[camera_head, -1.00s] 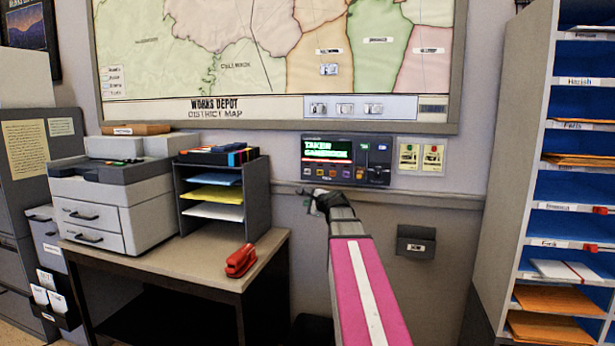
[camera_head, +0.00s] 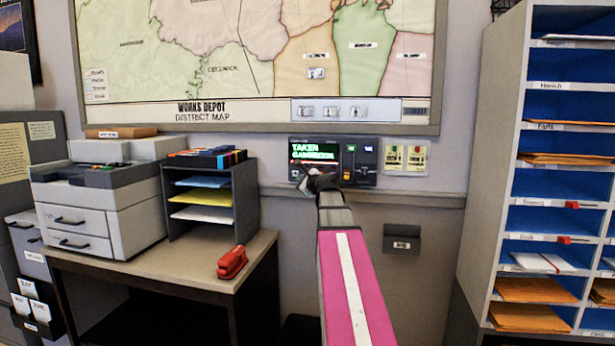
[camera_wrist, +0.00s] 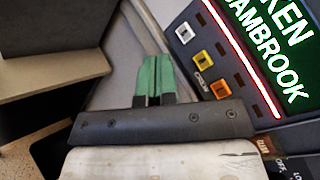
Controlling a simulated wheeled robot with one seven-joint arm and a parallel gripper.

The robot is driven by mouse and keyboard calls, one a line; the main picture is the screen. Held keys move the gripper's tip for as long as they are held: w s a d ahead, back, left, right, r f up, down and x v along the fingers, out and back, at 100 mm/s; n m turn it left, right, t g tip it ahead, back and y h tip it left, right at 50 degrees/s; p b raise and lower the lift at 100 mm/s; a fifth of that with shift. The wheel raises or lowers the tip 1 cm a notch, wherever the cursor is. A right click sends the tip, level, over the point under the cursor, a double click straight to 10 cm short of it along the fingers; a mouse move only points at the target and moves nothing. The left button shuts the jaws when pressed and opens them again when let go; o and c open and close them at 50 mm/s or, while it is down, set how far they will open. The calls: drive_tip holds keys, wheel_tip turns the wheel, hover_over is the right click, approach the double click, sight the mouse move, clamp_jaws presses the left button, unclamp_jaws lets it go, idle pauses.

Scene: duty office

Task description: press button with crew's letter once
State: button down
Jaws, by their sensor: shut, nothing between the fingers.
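The dark button panel (camera_head: 365,155) is on the wall under the map. My gripper (camera_head: 303,172) is at the panel's lower left and hides part of the button row. In the wrist view my shut green fingertips (camera_wrist: 154,75) are empty, left of the row and apart from it in the picture.
Two cards (camera_head: 405,157) hang right of the panel, and a small dark wall box (camera_head: 402,239) is below. A desk (camera_head: 180,262) with printer (camera_head: 105,195), paper rack (camera_head: 233,205) and red stapler (camera_head: 232,262) stands left. A tall pigeonhole shelf (camera_head: 490,180) stands right.

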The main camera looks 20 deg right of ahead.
drive_tip(key=w+d, duration=0.4)
drive_tip(key=w, duration=0.3)
drive_tip(key=shift+d, duration=0.35)
drive_tip(key=shift+w, duration=0.1)
idle(1.8)
drive_tip(key=shift+w+d, duration=0.2)
drive_tip(key=shift+w, duration=0.05)
drive_tip(key=shift+w+d, duration=0.25)
drive_tip(key=shift+w, duration=0.05)
idle(0.8)
drive_tip(key=shift+s+a, duration=0.5)
drive_tip(key=shift+s, duration=0.2)
idle(0.3)
drive_tip(key=s+a, duration=0.1)
drive_tip(key=s, duration=0.1)
drive_tip(key=s+a, duration=0.1)
drive_tip(key=s, duration=0.1)
drive_tip(key=shift+a, duration=0.4)
